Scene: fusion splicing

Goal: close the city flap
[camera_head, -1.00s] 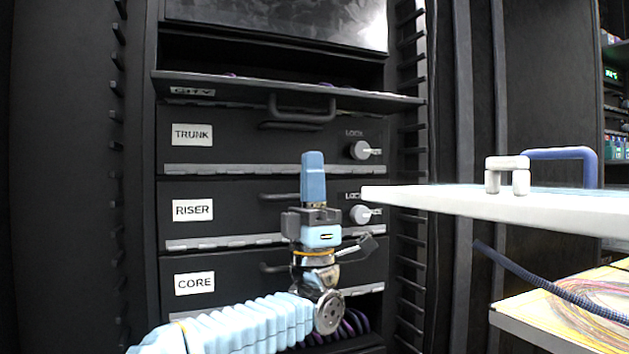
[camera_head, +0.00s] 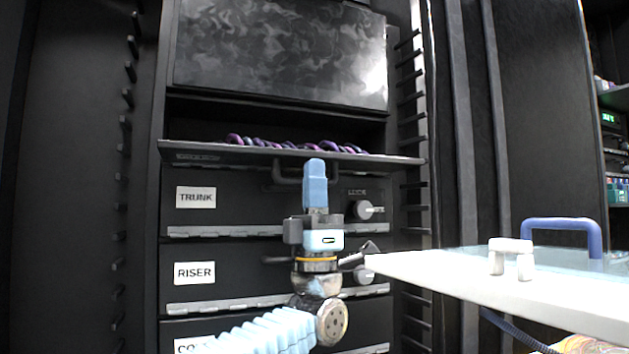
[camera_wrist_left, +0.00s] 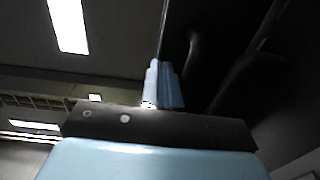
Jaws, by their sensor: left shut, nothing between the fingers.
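The city flap (camera_head: 210,153) is the top flap of the dark rack. It is open and juts out nearly level, its edge facing me. Its label is too dim to read now. Its dark handle (camera_head: 283,176) hangs under the edge, partly hidden behind my left gripper (camera_head: 315,168). That gripper points up, shut and empty, its blue fingertips at the height of the flap's edge. In the left wrist view the shut fingers (camera_wrist_left: 163,82) are beside a dark panel with a handle-like bar (camera_wrist_left: 194,50). I cannot tell whether they touch. My right gripper is not in view.
Purple cables (camera_head: 290,145) show behind the flap's edge. Shut TRUNK (camera_head: 240,200) and RISER (camera_head: 240,272) flaps with lock knobs are below. A white board (camera_head: 470,280) with a white block and a blue handle (camera_head: 562,228) juts in at right.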

